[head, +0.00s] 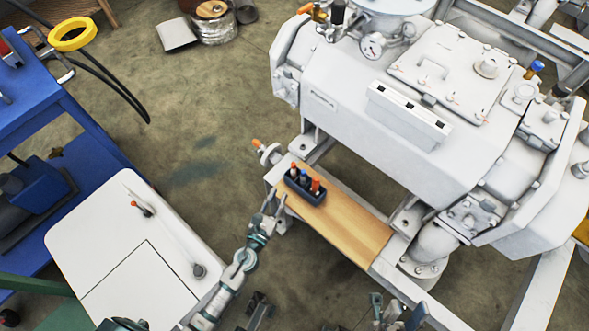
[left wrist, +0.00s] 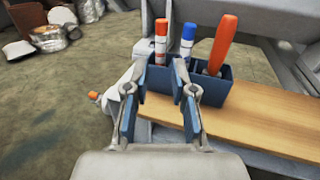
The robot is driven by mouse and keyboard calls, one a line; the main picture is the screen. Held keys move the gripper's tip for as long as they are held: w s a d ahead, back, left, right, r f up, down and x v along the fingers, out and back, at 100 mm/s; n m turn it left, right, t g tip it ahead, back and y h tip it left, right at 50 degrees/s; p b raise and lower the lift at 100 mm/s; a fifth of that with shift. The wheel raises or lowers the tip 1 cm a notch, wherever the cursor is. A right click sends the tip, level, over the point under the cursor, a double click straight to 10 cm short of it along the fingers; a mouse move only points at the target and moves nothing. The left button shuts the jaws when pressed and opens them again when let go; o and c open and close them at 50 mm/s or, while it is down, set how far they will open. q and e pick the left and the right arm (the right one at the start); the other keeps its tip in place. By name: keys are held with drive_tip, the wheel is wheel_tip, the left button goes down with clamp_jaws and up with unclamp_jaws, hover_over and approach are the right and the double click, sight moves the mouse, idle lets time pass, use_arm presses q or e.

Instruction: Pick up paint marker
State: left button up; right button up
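A small dark blue holder (head: 299,190) stands on a wooden board (head: 345,222) beside the white machine; it also shows in the left wrist view (left wrist: 212,92). In it stand a white marker with a red-orange cap (left wrist: 161,42), one with a blue cap (left wrist: 187,40) and a thicker orange tool (left wrist: 222,45), slightly tilted. Which is the paint marker I cannot tell. My left gripper (head: 274,201) is at the holder's near-left side. Its fingers (left wrist: 160,76) are apart and empty, with the red-orange-capped marker straight ahead between the tips. My right gripper (head: 396,306) is low at the bottom edge, fingers apart.
The white vacuum machine (head: 395,110) rises right behind the board, with its frame around it. A valve with an orange handle (head: 266,152) stands close left of the holder. A blue workbench (head: 60,130) is at the left. Open floor lies between.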

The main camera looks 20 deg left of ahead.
sight(292, 171)
use_arm(q)
drive_tip(key=w, duration=0.7)
drive_tip(key=shift+d+f, duration=0.1)
drive_tip(key=shift+d, duration=0.1)
drive_tip(key=w, duration=0.5)
drive_tip(key=shift+w+d+f+b, duration=0.1)
drive_tip(key=shift+f+b, duration=0.25)
drive_tip(key=shift+f, duration=0.05)
drive_tip(key=shift+r, duration=0.15)
drive_tip(key=shift+c, duration=0.2)
clamp_jaws()
